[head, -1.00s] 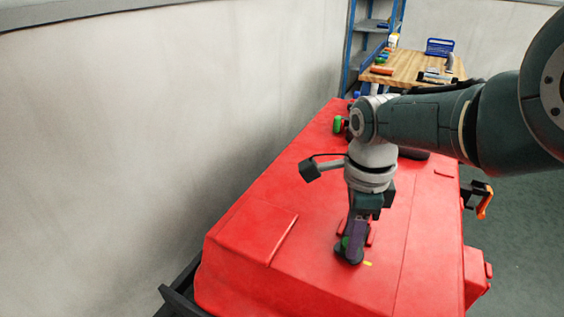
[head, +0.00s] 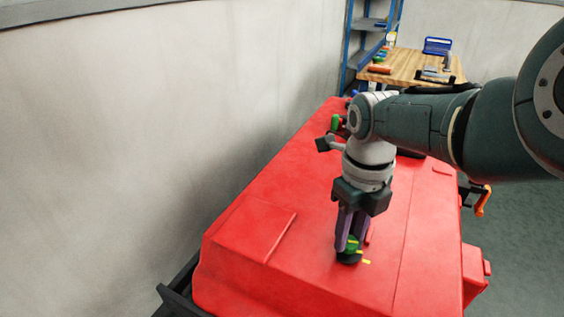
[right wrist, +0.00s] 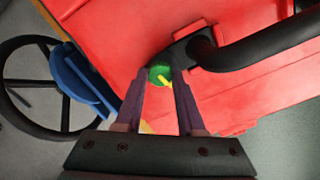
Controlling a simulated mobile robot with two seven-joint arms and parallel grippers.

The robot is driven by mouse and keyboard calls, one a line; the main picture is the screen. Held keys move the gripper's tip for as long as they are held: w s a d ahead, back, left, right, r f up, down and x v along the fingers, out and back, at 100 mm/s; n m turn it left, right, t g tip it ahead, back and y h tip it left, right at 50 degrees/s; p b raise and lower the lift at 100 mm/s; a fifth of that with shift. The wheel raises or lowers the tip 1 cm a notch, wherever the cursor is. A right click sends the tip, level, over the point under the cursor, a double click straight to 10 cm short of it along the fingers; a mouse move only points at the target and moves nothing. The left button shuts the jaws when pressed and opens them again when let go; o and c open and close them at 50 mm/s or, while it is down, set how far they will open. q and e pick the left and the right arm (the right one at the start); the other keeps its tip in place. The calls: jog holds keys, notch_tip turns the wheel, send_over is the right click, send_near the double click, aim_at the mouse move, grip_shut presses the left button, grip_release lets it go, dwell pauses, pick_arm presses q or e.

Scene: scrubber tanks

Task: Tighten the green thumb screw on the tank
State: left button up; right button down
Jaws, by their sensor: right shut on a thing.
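The green thumb screw (head: 351,244) sits on a black base (head: 349,258) on top of the red tank (head: 300,270). It has a yellow mark on it, and another yellow mark (head: 367,262) lies on the tank just right of the base. My right gripper (head: 346,244) points down from above, its purple fingers shut on the screw. In the right wrist view the green screw (right wrist: 159,73) shows between the fingertips (right wrist: 160,77), its yellow stripe towards the lower right. The fingers hide parts of its sides. My left gripper is not in view.
A pale wall (head: 150,130) stands left of the tank. A black hose (right wrist: 265,45) runs close to the screw in the right wrist view. A steering wheel (right wrist: 35,90) and blue part (right wrist: 80,78) are at its left. A wooden table (head: 410,68) stands behind.

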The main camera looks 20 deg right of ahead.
aim_at(349, 242)
jog(key=shift+m, duration=1.1)
jog(key=c, duration=0.5)
grip_release()
notch_tip(349, 242, up, 10)
jog(key=p, duration=0.5)
jog(key=shift+p, duration=0.35)
